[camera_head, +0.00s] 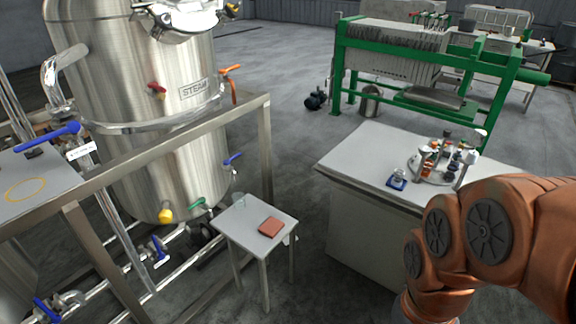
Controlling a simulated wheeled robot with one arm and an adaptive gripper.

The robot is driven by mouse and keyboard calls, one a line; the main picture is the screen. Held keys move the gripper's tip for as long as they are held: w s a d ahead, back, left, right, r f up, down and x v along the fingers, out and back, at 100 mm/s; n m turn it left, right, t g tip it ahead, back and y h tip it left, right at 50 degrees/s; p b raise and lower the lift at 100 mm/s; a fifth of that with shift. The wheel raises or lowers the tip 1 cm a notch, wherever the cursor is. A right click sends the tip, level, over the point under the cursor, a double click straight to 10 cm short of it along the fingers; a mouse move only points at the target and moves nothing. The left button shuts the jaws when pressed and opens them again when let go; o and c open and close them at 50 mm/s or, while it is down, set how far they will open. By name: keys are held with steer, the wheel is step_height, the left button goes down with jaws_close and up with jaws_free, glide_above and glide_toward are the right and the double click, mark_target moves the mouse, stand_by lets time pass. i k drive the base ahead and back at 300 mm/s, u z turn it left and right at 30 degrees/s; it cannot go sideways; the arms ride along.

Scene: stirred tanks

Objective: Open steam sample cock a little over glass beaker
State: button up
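A steel tank (165,60) with a STEAM label (194,88) stands at the left. Several small cocks are on it. A green-handled one (197,203) sits low on its wall, and a blue-handled one (233,158) sits higher to the right. I cannot tell which is the steam sample cock. A clear glass beaker (238,200) seems to stand at the back left of a small stool (254,235), below and near the blue handle. It is faint against the stool. My orange arm is at the lower right, and my gripper is out of view.
A red-brown block (270,228) lies on the stool. A steel frame rail (190,135) crosses in front of the tank. Blue-handled pipes (158,250) run low at the left. A white bench (370,160) with a tray of bottles stands right. Floor between stool and bench is narrow.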

mark_target(234, 157)
steer(key=z, duration=0.7)
steer(key=i, duration=1.7)
steer(key=u, duration=1.5)
steer(key=i, duration=0.9)
steer(key=u, duration=0.95)
